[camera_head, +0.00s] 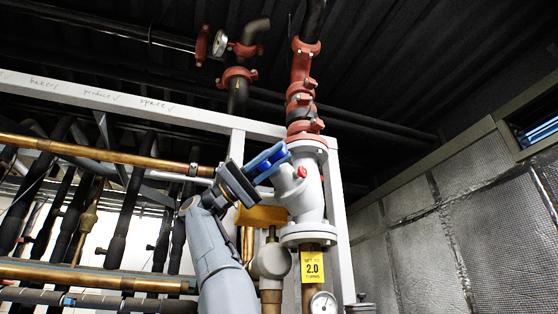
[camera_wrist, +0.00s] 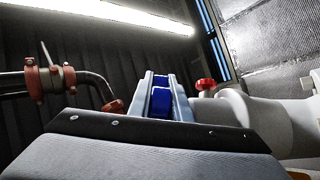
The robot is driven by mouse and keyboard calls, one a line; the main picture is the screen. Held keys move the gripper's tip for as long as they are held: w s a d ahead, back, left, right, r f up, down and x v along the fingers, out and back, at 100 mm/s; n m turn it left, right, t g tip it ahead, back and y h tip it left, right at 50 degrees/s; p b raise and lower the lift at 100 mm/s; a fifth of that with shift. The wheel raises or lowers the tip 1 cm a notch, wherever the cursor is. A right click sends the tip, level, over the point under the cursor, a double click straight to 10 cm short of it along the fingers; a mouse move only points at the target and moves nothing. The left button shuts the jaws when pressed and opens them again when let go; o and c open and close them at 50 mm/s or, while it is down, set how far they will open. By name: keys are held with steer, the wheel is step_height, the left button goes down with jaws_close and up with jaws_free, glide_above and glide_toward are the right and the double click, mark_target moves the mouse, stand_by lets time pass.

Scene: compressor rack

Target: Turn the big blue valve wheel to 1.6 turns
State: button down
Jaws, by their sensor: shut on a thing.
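The big blue valve wheel (camera_head: 264,166) shows as a small blue piece at the left side of the grey valve body (camera_head: 309,200). My gripper (camera_head: 268,160) reaches it from the lower left and hides most of it. In the wrist view, blue rim (camera_wrist: 160,102) sits between the two pale fingers of my gripper (camera_wrist: 162,92), which are shut on it. The full wheel outline and its turn angle cannot be seen.
A small red knob (camera_head: 302,172) is on the valve body, close right of my gripper; it also shows in the wrist view (camera_wrist: 206,84). Copper pipes (camera_head: 110,154) run at left. A pressure gauge (camera_head: 323,305) is below. A foil-covered wall (camera_head: 450,230) stands at right.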

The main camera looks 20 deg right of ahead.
mark_target(259, 169)
steer(key=shift+w+a+f+m+g+y+p, duration=0.15)
steer(key=shift+m+g+y+p, duration=0.5)
steer(key=shift+p, duration=1)
steer(key=c, duration=1.9)
jaws_free()
steer(key=shift+t, duration=0.25)
steer(key=p+v, duration=0.3)
steer(key=v, duration=0.2)
steer(key=shift+a+p, duration=0.1)
steer(key=shift+p, duration=0.2)
steer(key=shift+p+v, duration=1.3)
steer(key=shift+p, duration=0.25)
